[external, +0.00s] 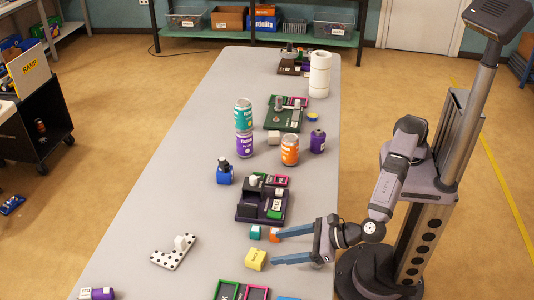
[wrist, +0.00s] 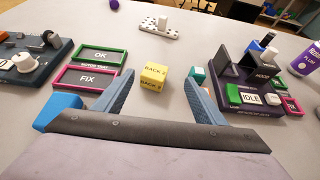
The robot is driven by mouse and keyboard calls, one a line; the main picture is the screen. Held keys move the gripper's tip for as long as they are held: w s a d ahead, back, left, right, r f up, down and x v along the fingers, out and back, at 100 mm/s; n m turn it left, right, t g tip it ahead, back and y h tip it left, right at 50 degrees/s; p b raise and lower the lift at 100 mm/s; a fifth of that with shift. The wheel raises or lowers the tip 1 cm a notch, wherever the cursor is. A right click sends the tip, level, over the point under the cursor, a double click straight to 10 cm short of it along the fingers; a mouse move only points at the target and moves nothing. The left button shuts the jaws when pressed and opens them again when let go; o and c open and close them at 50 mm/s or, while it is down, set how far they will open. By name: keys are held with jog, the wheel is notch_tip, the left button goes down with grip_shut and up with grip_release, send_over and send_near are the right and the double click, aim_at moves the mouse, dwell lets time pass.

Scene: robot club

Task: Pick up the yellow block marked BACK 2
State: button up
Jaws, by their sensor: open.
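The yellow block marked BACK 2 (external: 255,260) lies on the grey table (external: 190,140) near its front end. In the wrist view the block (wrist: 153,76) sits ahead of my gripper (wrist: 158,90), about midway between the two blue fingers, with its lettering facing me. In the external view my gripper (external: 276,246) comes in from the right, its fingers spread wide. The fingertips are close to the block's right side and nothing is between them that I can see gripped.
A teal block (external: 255,232) and an orange block (external: 274,235) stand by the far finger. OK and FIX trays (wrist: 85,78) and a blue block (wrist: 60,110) are left. A domino-like white piece (wrist: 158,27) lies beyond.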

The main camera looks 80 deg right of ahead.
aim_at(257, 256)
jog(key=shift+f, duration=0.25)
jog(key=shift+x, duration=1)
jog(key=shift+a+f+p+x, duration=0.15)
jog(key=shift+p+x, duration=0.25)
jog(key=shift+x, duration=0.95)
jog(key=shift+a+f+p+x, duration=0.1)
jog(key=shift+a+p+x, duration=0.25)
jog(key=shift+x, duration=1)
jog(key=shift+s+d, duration=0.1)
jog(key=shift+s, duration=0.1)
jog(key=c, duration=1.3)
